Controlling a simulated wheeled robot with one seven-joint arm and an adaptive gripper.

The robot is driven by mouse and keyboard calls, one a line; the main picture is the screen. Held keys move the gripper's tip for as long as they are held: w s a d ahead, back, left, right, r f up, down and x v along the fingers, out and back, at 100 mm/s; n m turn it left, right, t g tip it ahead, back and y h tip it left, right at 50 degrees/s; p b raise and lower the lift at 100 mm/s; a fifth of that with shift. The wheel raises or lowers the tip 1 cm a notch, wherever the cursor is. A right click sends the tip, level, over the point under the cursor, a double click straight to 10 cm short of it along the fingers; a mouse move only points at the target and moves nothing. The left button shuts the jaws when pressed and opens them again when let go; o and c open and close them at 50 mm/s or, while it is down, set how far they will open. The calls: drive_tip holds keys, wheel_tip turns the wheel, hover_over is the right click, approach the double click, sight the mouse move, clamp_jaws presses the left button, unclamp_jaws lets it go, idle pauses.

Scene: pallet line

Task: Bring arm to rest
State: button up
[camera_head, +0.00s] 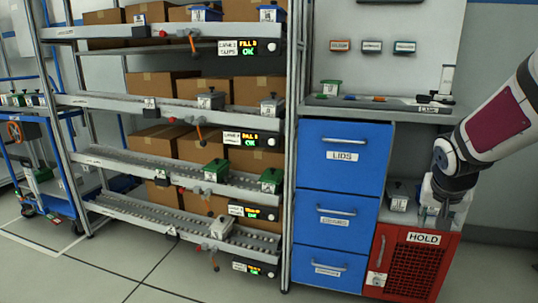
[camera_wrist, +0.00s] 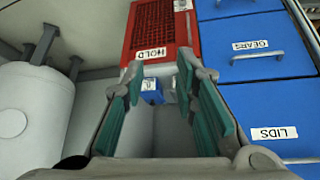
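My arm reaches in from the right edge of the head view. My gripper (camera_head: 432,208) points down over the grey ledge above the red HOLD cabinet (camera_head: 411,262). In the wrist view my gripper (camera_wrist: 157,95) has its teal-padded fingers wide apart with nothing held between them. A small blue container with a white label (camera_wrist: 152,92) shows beyond the fingers, apart from them. In the head view a grey container (camera_head: 400,196) stands on the ledge just left of my gripper. My wrist partly hides the ledge's right part.
Blue drawers, including LIDS (camera_head: 342,156), stand left of the ledge. A green container (camera_head: 331,87) and small parts lie on the upper counter (camera_head: 375,105). A flow rack (camera_head: 180,178) with cartons and small containers fills the left-middle. The floor (camera_head: 120,265) in front is clear.

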drive_tip(key=s+a+r+n+g+y, duration=0.15)
drive_tip(key=s+a, duration=0.45)
drive_tip(key=s, duration=0.6)
drive_tip(key=s+a+r+n+g+y+p, duration=0.1)
drive_tip(key=s+a+n+g, duration=0.15)
drive_tip(key=s+a, duration=0.7)
drive_tip(key=s+a+r+n+g+y, duration=0.1)
drive_tip(key=s+a+r+n, duration=0.15)
drive_tip(key=s, duration=1.35)
wheel_tip(320, 180, up, 38)
drive_tip(key=t+p, duration=0.3)
drive_tip(key=p, duration=3.4)
drive_tip(key=shift+w+a+t, duration=0.15)
drive_tip(key=shift+a+t, duration=0.15)
drive_tip(key=shift+r, duration=0.1)
